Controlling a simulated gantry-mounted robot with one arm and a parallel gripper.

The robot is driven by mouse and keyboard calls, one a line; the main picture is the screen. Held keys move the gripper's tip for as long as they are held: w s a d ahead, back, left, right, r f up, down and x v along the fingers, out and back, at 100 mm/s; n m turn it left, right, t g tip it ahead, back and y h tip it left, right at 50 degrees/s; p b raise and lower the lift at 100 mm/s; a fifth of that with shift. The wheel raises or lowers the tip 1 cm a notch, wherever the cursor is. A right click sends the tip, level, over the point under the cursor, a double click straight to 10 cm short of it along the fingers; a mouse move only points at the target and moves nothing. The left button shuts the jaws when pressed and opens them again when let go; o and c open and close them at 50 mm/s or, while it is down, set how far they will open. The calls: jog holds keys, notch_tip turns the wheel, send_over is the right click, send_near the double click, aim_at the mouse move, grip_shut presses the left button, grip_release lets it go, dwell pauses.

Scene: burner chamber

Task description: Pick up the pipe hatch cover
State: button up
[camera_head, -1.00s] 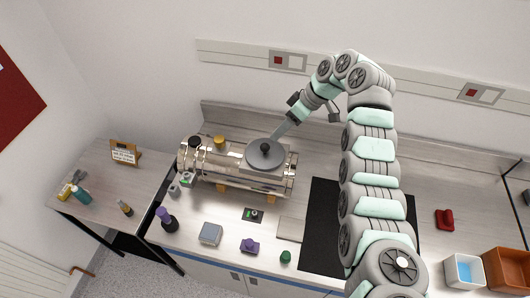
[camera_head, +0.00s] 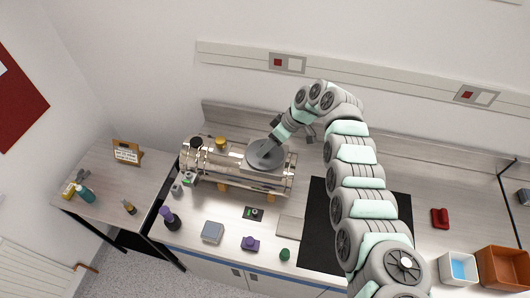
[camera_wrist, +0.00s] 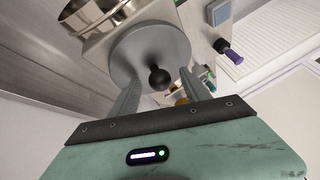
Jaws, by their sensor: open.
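The pipe hatch cover (camera_head: 262,160) is a grey round disc with a black ball knob. It lies on top of the shiny metal burner chamber (camera_head: 215,168). In the wrist view the cover (camera_wrist: 136,42) fills the upper middle, and its black knob (camera_wrist: 159,78) appears between my two fingers. My gripper (camera_head: 269,149) is open, low over the cover, and hides the knob in the head view. In the wrist view my gripper (camera_wrist: 162,76) has one finger on each side of the knob, with gaps showing. Contact with the cover cannot be told.
A yellow-capped fitting (camera_head: 220,142) and a black cap (camera_head: 197,143) stand on the chamber left of the cover. A black mat (camera_head: 318,235) lies right.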

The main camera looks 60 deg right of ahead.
jog(key=shift+c, duration=0.4)
grip_shut()
jog(key=shift+r, duration=0.1)
dwell(0.3)
notch_tip(320, 180, up, 10)
jog(key=b, duration=0.2)
jog(key=shift+b, duration=0.3)
jog(key=c, duration=0.5)
grip_release()
grip_shut()
jog(key=shift+w, duration=0.1)
dwell(0.4)
